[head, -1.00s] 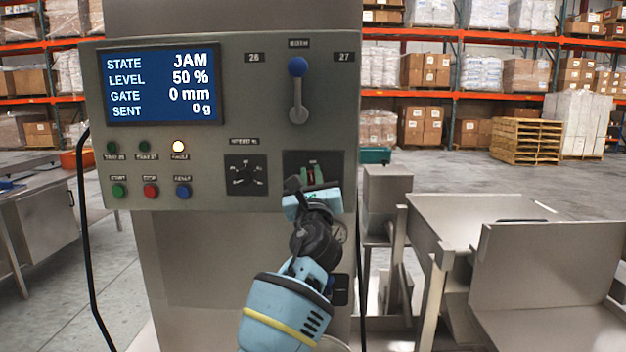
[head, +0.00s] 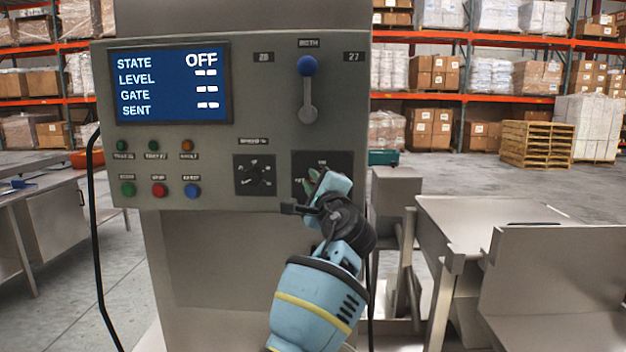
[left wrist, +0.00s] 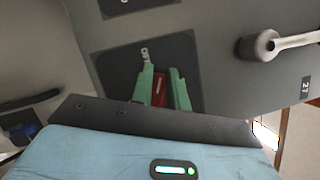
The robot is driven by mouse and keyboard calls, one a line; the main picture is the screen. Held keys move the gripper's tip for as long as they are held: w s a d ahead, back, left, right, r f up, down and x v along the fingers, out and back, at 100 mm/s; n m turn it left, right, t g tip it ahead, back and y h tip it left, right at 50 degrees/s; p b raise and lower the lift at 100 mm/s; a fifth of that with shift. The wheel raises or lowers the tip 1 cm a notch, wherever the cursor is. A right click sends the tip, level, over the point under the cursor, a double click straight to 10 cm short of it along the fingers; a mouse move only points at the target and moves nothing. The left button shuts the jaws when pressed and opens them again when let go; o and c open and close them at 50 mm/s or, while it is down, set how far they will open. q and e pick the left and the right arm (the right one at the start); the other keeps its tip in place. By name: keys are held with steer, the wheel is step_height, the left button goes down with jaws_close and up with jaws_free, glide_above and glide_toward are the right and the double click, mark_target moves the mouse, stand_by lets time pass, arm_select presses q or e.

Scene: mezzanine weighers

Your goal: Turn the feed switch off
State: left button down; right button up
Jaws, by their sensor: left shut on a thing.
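The feed switch is a red handle (left wrist: 159,90) on a dark square plate (head: 333,163) at the lower right of the control panel. My left gripper (head: 313,178) is on it, rolled to a slant. In the left wrist view its green fingers (left wrist: 162,88) stand on both sides of the red handle and are shut on it. In the head view the gripper hides the handle. The display (head: 173,82) reads STATE OFF, with dashes for level, gate and sent. My right gripper is not in view.
A lever with a blue knob (head: 307,67) points up above the switch. A speed dial (head: 255,174) sits left of the switch. Green, red and blue buttons (head: 159,189) line the panel's lower left. Steel bins (head: 470,215) stand to the right. A black cable (head: 92,230) hangs at left.

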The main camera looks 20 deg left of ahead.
arm_select(q)
steer(key=n+g, duration=0.1)
steer(key=n, duration=0.1)
steer(key=f+n+h+p, duration=0.1)
steer(key=n, duration=0.1)
steer(key=shift+d+f+n+g, duration=0.2)
steer(key=shift+n+g, duration=0.2)
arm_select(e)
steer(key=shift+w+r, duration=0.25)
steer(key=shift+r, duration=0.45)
arm_select(q)
steer(key=shift+r, duration=0.1)
steer(key=c, duration=1.6)
jaws_free()
steer(key=shift+c, duration=0.2)
steer(key=shift+o, duration=1.4)
steer(key=shift+d+r, duration=0.1)
steer(key=shift+d, duration=0.1)
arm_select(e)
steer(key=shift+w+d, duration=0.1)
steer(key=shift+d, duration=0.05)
arm_select(q)
steer(key=shift+a+r, duration=0.15)
steer(key=shift+a, duration=0.05)
steer(key=shift+w+a, duration=0.1)
steer(key=shift+a, duration=0.05)
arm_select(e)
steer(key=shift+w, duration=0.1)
